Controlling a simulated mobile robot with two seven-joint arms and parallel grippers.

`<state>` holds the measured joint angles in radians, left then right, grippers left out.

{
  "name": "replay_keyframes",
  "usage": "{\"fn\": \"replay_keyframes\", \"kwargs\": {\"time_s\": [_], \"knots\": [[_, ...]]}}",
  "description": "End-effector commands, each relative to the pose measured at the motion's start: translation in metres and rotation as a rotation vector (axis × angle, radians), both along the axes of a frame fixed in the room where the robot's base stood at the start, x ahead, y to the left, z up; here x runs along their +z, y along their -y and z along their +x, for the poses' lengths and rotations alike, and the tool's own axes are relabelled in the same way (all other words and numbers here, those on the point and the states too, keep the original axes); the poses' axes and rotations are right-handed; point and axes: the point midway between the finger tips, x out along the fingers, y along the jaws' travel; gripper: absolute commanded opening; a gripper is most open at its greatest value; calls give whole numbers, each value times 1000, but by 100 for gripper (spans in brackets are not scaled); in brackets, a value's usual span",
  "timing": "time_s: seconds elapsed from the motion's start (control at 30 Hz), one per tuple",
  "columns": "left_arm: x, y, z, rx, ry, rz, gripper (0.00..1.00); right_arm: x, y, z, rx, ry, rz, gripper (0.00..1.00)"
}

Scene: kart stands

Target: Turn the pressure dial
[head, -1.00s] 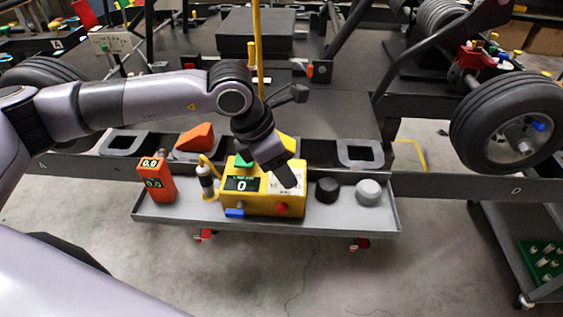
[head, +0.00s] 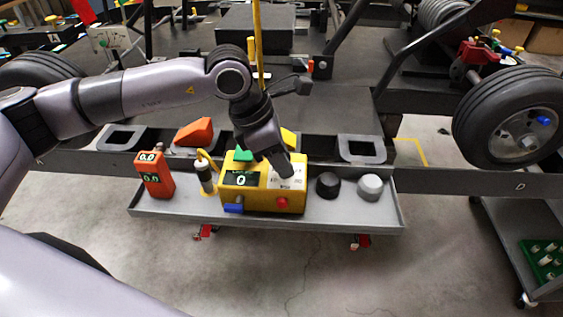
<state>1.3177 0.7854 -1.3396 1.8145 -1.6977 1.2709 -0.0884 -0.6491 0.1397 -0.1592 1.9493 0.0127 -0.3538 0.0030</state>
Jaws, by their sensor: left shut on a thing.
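A yellow box (head: 262,201) stands on the grey tray (head: 330,218), with a display reading 0, a green part (head: 243,156) on top, a blue part (head: 233,208) and a red button (head: 282,203) on its front. My left gripper (head: 285,168) points down at the upper right of the box and is shut at the place of the pressure dial. The dial itself is hidden behind the fingers, so its angle cannot be seen. My right gripper is not in view.
An orange meter (head: 155,177) and a small bottle-like device (head: 205,177) stand left of the box. A black knob (head: 328,186) and a grey knob (head: 370,187) sit to its right. The kart frame and a wheel (head: 512,118) lie beyond.

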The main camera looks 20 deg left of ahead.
Motion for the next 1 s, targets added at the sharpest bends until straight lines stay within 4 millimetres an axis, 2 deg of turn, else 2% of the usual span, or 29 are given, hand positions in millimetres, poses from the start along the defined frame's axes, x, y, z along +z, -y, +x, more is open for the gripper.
{"fn": "replay_keyframes", "kwargs": {"time_s": [0.1, 0.5, 0.7, 1.0], "knots": [[-4, 0, 2, -100, 1, -3, 0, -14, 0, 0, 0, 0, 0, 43], [-2, 0, 5, -475, 2, -5, 0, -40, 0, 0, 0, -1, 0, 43], [0, 0, 7, -638, 3, -3, 0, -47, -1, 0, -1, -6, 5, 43], [0, 0, 8, -799, 3, -2, 0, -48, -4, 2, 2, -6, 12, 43]]}}
